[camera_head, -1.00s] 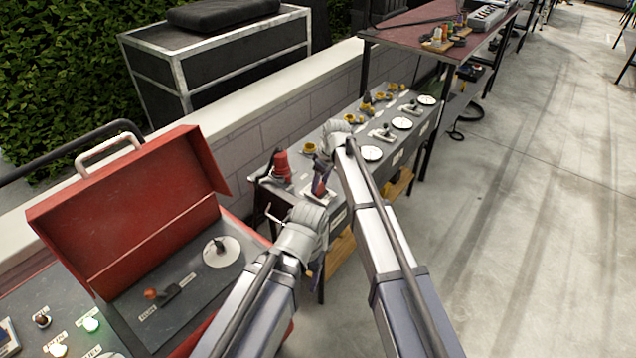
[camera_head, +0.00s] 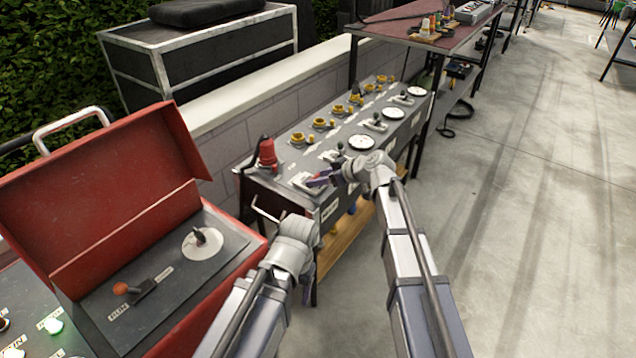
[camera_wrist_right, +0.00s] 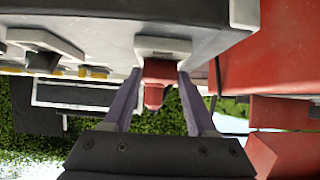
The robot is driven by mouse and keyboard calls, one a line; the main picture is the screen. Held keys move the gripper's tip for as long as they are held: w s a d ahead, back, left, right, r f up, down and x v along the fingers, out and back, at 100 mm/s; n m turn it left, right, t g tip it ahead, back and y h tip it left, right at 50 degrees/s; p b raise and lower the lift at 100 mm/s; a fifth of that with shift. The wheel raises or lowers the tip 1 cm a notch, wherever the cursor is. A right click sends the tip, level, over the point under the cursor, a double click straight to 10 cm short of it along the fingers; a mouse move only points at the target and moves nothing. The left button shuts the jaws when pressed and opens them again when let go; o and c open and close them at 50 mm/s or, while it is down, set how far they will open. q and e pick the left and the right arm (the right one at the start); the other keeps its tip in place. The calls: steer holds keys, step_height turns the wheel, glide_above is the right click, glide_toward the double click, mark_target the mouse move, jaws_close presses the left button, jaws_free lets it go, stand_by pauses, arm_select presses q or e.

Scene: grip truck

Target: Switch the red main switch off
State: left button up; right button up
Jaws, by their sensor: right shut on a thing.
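The red main switch sits on a pale plate (camera_head: 303,181) at the near end of the dark bench panel. In the right wrist view its red handle (camera_wrist_right: 158,80) shows against a grey base. My right gripper (camera_head: 318,181) reaches it from the right, with its purple fingers one on each side of the red part, shut on it. In the head view the fingers hide most of the handle, and I cannot tell its exact setting. My left gripper (camera_head: 308,270) hangs low in front of the bench, mostly hidden by its own wrist.
A red plug (camera_head: 267,153) stands just behind the switch. Yellow sockets (camera_head: 319,123) and white discs (camera_head: 361,142) line the panel beyond. An open red case (camera_head: 90,190) with a lever and a knob stands at left. The concrete floor (camera_head: 520,220) at right is clear.

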steer(key=shift+f, duration=0.1)
stand_by(0.5)
steer(key=o, duration=1.4)
steer(key=shift+c, duration=0.2)
steer(key=shift+d, duration=0.1)
steer(key=p+v, duration=0.3)
steer(key=v, duration=0.4)
steer(key=shift+s+d+p, duration=0.3)
steer(key=shift+p, duration=0.1)
